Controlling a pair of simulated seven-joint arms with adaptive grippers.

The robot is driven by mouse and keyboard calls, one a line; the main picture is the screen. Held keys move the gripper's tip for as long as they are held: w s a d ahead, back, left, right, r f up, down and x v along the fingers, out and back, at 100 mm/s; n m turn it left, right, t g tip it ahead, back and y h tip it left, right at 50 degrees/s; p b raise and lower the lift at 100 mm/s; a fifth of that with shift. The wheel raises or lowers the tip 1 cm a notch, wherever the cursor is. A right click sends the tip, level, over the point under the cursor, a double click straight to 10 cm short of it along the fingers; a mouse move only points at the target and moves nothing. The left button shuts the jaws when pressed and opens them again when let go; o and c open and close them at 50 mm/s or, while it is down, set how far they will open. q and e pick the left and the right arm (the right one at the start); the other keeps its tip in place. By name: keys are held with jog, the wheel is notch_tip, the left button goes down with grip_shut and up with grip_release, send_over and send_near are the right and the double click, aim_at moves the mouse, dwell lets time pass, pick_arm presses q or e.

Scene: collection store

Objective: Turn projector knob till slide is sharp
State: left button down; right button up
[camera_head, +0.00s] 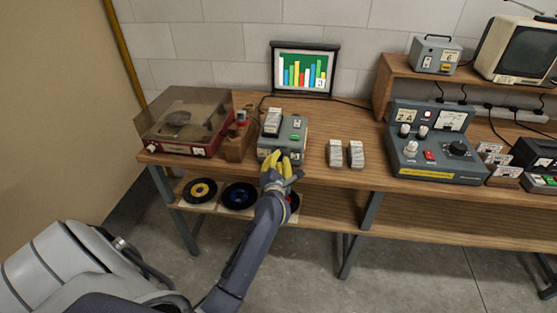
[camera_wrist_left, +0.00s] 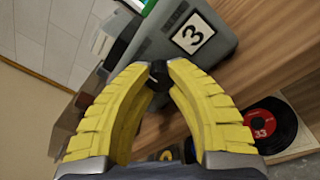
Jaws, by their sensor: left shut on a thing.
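The grey slide projector (camera_head: 295,128) stands at the front edge of the wooden bench, with a light slide magazine (camera_head: 272,121) on top. My left gripper (camera_head: 277,166) is at the projector's front and shut on a small black knob (camera_wrist_left: 157,86), which sits between the yellow fingertips. The fingers hide most of the knob. The small screen (camera_head: 303,69) behind shows a coloured bar chart and a "3"; the bars look distinct at this size. My right gripper is out of view.
A record player (camera_head: 185,122) with a tinted lid and a wooden rack (camera_head: 240,137) stand left of the projector. Two slide boxes (camera_head: 346,154) and a blue control console (camera_head: 437,143) stand to its right. Records (camera_head: 239,195) lie on the lower shelf.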

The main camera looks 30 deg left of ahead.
pick_arm(q)
jog(key=shift+d, duration=0.1)
jog(key=c, duration=1.1)
grip_release()
jog(key=shift+s, duration=0.1)
jog(key=v, duration=1.2)
